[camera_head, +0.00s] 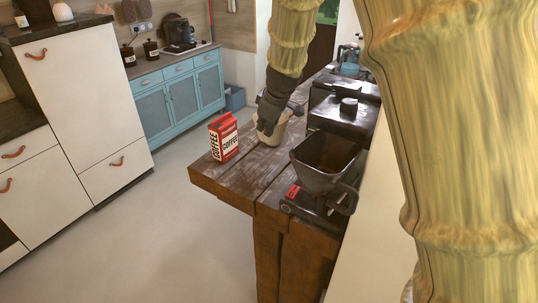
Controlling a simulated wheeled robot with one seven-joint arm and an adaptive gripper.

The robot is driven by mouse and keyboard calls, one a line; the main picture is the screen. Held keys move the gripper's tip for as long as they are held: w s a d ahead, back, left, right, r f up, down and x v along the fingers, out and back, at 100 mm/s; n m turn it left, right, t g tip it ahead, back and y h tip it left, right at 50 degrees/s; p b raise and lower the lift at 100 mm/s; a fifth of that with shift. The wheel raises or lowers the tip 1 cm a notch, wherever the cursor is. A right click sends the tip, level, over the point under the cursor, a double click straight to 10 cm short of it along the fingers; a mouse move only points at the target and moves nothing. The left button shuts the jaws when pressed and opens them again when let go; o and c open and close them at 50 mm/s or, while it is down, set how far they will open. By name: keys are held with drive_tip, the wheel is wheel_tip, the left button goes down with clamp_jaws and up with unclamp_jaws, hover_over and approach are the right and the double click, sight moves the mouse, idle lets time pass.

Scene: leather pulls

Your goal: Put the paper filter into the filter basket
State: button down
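The filter basket (317,181) is a dark, open-topped funnel with a handle, at the front right of the wooden table, by a dark coffee machine (343,117). Its inside looks brown. A pale beige thing (279,134), which looks like the paper filter, is on or just above the table behind and left of the basket. My gripper (267,127) is dark and points down at it, with its fingers overlapping its upper left side. The fingertips are too small and partly hidden to tell whether they grip it. My gripper is apart from the basket.
A red and white coffee box (223,138) stands on the wooden table (237,178), left of my gripper. A small red item (293,191) is at the basket's base. A glass kettle (349,57) is at the back. White cabinets and a blue cupboard (181,93) stand across open floor.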

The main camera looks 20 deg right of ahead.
drive_tip(key=shift+f+p, duration=0.75)
drive_tip(key=shift+f, duration=4.8)
drive_tip(key=shift+r, duration=0.1)
drive_tip(key=shift+a, duration=0.1)
drive_tip(key=shift+f, duration=0.25)
drive_tip(key=c, duration=1.6)
unclamp_jaws()
drive_tip(key=shift+c, duration=0.2)
drive_tip(key=shift+r, duration=0.1)
